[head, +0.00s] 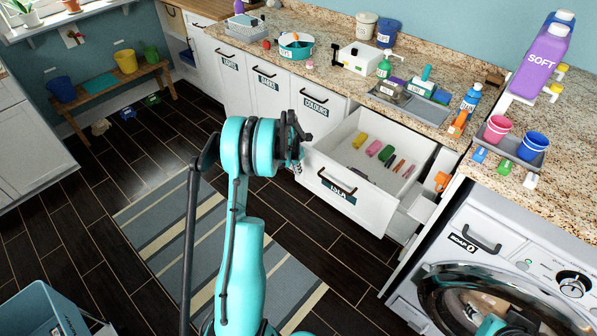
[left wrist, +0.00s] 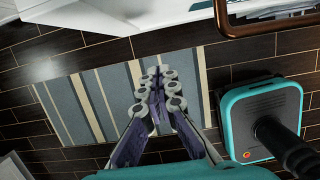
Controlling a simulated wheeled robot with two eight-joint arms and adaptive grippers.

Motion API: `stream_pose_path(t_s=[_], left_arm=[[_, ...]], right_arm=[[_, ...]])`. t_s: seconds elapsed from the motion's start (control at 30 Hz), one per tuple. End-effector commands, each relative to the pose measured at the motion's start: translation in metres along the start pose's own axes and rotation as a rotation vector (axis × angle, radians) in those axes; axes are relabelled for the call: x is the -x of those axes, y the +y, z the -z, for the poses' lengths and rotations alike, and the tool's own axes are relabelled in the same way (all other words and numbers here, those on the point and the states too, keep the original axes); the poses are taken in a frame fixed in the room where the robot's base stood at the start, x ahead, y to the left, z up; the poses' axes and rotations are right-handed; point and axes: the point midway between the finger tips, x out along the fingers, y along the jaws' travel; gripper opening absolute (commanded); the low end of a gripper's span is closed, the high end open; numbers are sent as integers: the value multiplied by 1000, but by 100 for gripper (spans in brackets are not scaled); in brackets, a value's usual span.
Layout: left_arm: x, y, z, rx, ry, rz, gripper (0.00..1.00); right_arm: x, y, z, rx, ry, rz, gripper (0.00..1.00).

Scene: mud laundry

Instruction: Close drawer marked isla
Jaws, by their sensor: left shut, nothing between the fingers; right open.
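The drawer marked ISLA (head: 312,166) is pulled well out of the white cabinet under the granite counter. Its front has a dark label and a dark handle (head: 338,182). Several small coloured items lie inside it. My left gripper (head: 297,140) is at the left end of the drawer front in the head view; I cannot tell whether it touches. In the left wrist view its fingers (left wrist: 157,88) are together with nothing between them, above the rug and floor. A white surface (left wrist: 75,25) shows at upper left there. My right gripper is not in view.
A washing machine (head: 480,245) marked SOAP stands right of the drawer. Closed hampers marked LIGHTS, DARKS and COLOURS (head: 312,105) are left of it. The striped rug (head: 160,215) lies on clear floor. The counter (head: 320,30) holds bottles, tubs and trays.

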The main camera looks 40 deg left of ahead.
Motion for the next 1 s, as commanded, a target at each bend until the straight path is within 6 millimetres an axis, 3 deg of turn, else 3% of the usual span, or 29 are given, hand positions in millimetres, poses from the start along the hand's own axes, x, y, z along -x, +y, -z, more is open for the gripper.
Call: stream_pose_path(t_s=[0.1,0.33,0.6,1.0], left_arm=[[-30,0,0,-2,0,0,0],[-75,-1,-2,-3,-1,0,0],[-79,-1,-35,-3,0,-1,0],[-78,-1,-39,-3,0,-1,0]], right_arm=[[-10,0,-7,0,0,0,46],[-22,0,-16,0,0,0,46],[-28,0,-20,0,0,0,46],[-28,0,-20,0,0,0,46]])
